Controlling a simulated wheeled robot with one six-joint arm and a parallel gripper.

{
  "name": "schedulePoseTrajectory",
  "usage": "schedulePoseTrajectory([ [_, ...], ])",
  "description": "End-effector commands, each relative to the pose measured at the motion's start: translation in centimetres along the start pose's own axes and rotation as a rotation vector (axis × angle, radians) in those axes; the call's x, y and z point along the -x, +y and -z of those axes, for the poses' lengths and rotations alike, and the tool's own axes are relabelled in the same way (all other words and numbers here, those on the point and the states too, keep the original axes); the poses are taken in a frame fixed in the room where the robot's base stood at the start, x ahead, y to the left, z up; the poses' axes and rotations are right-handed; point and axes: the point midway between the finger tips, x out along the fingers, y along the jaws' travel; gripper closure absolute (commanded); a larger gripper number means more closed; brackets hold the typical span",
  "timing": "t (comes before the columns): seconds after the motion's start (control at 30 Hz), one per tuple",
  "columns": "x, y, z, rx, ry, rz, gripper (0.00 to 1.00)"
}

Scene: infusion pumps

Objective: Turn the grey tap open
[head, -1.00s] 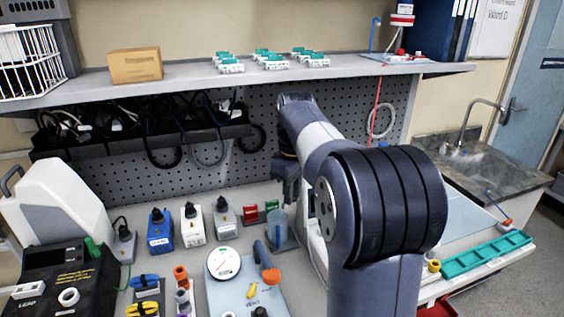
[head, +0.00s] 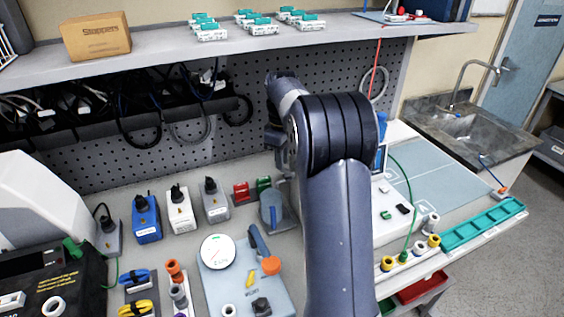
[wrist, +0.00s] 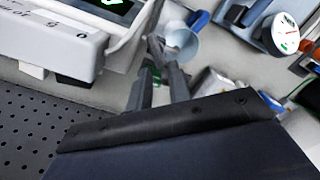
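I cannot tell for sure which fitting is the grey tap. A metal sink tap (head: 474,78) stands at the right in the head view. A blue-grey lever (head: 258,243) is on a pale blue board (head: 216,285) with a round gauge (head: 217,251); the gauge also shows in the wrist view (wrist: 286,33). A grey-capped fitting (head: 179,296) stands left of the board. My gripper (wrist: 158,68) has its two fingers apart with nothing seen between them, near a bluish clear cup (wrist: 183,45). In the head view my arm partly hides the gripper.
The cup (head: 272,207) stands at the back of the bench. Blue, white and grey plug-topped units (head: 180,210) stand left of it. A perforated panel (head: 230,155) and overhanging shelf (head: 340,27) bound the back. A teal tray (head: 480,228) lies right.

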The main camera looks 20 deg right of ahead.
Motion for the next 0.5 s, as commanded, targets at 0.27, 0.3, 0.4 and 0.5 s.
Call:
schedulePoseTrajectory([
  [0.27,-2.0,0.0,0.0,0.0,0.0,0.0,0.81],
  [0.3,-2.0,0.0,0.0,0.0,0.0,0.0,0.81],
  [0.4,-2.0,0.0,0.0,0.0,0.0,0.0,0.81],
  [0.5,-2.0,0.0,0.0,0.0,0.0,0.0,0.82],
])
